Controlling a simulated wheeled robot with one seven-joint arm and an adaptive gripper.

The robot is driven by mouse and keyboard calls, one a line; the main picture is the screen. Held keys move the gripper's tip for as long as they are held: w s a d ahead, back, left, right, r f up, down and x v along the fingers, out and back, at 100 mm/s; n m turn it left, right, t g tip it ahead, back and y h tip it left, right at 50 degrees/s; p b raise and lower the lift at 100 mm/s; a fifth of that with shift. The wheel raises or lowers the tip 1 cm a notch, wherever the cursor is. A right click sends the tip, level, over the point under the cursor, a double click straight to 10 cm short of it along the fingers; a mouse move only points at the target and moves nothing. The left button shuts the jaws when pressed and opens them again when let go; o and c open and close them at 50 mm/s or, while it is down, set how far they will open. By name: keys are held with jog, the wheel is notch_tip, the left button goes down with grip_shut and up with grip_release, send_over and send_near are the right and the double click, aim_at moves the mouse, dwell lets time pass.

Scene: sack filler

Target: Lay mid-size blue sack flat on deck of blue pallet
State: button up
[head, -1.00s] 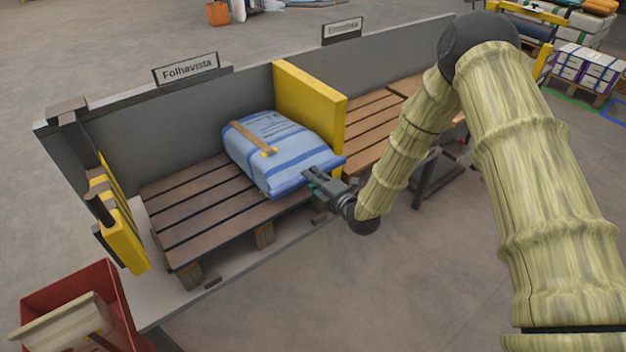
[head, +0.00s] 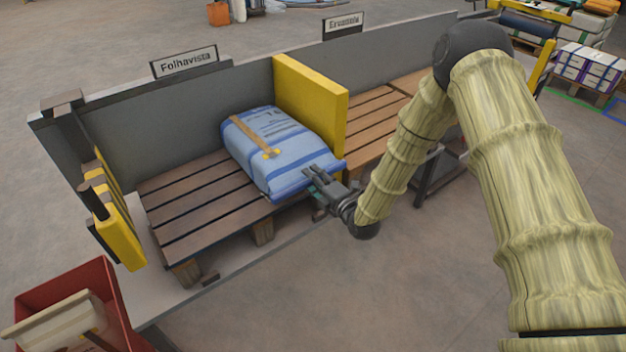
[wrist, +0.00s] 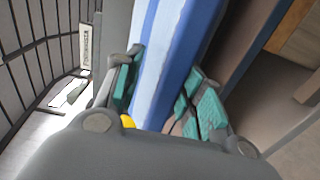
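The blue sack (head: 275,150), pale blue with darker blue bands and a tan strip across its top, lies broad side down on a slatted pallet (head: 185,200). That pallet looks dark brown, not blue. The sack sits at the pallet's right end, beside a yellow divider. My gripper (head: 315,183) is at the sack's near right edge. In the wrist view its teal-padded fingers (wrist: 158,95) stand spread apart on either side of the sack's blue-striped edge (wrist: 165,60). Whether the pads touch the sack is hard to tell.
The yellow divider (head: 310,105) separates this bay from an orange-brown pallet (head: 375,120). A grey back wall (head: 170,125) carries a Folhavista sign (head: 185,62). A yellow post (head: 122,228) and a red bin (head: 105,285) stand at left. The pallet's left half is bare.

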jog(key=shift+f, duration=0.1)
jog(key=v, duration=1.2)
dwell(0.5)
